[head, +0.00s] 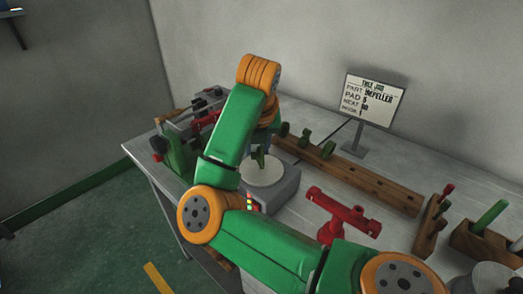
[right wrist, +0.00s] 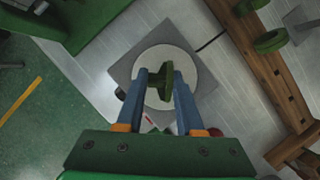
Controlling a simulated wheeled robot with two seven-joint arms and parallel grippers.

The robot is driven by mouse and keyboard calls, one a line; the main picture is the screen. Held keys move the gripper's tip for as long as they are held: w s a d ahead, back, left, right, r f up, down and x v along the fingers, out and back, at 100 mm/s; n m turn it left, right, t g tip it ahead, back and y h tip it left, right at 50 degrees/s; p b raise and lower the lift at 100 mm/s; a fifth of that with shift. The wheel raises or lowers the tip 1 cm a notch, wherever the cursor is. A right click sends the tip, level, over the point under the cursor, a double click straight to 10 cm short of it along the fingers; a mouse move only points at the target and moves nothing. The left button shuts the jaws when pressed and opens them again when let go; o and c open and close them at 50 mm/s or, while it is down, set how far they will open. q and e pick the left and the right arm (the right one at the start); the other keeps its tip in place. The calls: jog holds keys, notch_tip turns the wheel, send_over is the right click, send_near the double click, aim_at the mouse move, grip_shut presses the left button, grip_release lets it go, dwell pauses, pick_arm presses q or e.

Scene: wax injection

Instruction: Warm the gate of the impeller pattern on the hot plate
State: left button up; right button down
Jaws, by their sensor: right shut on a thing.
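The hot plate is a grey box with a pale round top (head: 280,176), on the metal table in the head view. It also shows from above in the right wrist view (right wrist: 193,92). My right gripper (right wrist: 160,76) is shut on the green impeller pattern (right wrist: 165,84) and holds it over the round top. The pattern also shows in the head view (head: 260,158), upright over the disc. I cannot tell whether its lower end touches the disc. My right arm hides much of the gripper in the head view. My left gripper is not in view.
A wooden rack (head: 370,185) with several green patterns stands behind the plate. A red stand (head: 345,215) is to the right, a wooden tool holder (head: 430,225) farther right. A green and grey machine (head: 180,152) stands at left. A job sign (head: 374,100) names the impeller.

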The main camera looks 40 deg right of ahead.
dwell(0.3)
notch_tip(320, 180, up, 6)
jog(key=p, duration=0.4)
jog(key=shift+r+p, duration=0.15)
jog(key=shift+p, duration=0.15)
